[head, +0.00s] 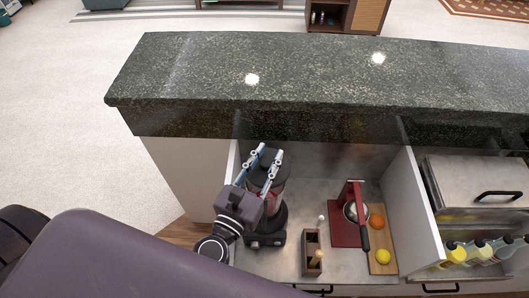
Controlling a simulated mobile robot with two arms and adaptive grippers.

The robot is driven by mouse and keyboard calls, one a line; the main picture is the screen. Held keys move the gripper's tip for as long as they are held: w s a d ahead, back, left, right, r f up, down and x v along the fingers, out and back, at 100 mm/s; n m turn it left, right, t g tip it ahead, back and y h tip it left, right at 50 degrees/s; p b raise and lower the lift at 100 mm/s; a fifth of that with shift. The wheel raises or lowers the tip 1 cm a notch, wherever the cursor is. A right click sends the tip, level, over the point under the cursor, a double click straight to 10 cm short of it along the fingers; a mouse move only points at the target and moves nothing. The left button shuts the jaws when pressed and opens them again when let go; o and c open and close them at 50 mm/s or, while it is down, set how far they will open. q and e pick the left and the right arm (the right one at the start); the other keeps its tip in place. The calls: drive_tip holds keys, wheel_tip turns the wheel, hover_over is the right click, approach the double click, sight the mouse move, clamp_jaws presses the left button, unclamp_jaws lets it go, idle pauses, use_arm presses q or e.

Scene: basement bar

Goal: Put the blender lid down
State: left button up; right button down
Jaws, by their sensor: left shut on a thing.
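The blender (268,222) stands on the lower counter, left of centre, with a dark base and a reddish see-through jar. The dark round blender lid (266,163) is at the top of the jar. My left gripper (269,153) reaches in from the lower left with its two light-coloured fingers shut on the lid. I cannot tell whether the lid rests on the jar or is held just above it. The gripper hides part of the jar and lid. My right gripper is not in view.
Right of the blender are a small wooden caddy (312,253), a red juicer press (345,224) and a cutting board (383,262) with an orange and a lemon. A raised stone bar top (300,70) runs behind. Bottles (478,251) stand at far right. A little bare counter shows between blender and press.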

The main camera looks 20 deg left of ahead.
sight(266, 171)
use_arm(q)
drive_tip(key=f+b, duration=0.2)
drive_tip(key=f, duration=0.1)
drive_tip(key=f+b, duration=0.2)
drive_tip(key=b, duration=0.1)
drive_tip(key=shift+a+f, duration=0.2)
drive_tip(key=shift+f, duration=0.35)
drive_tip(key=shift+f, duration=0.1)
drive_tip(key=shift+f+b, duration=0.15)
drive_tip(key=shift+b, duration=0.2)
drive_tip(key=shift+f+b, duration=0.4)
drive_tip(key=o, duration=1.2)
drive_tip(key=shift+o, duration=0.4)
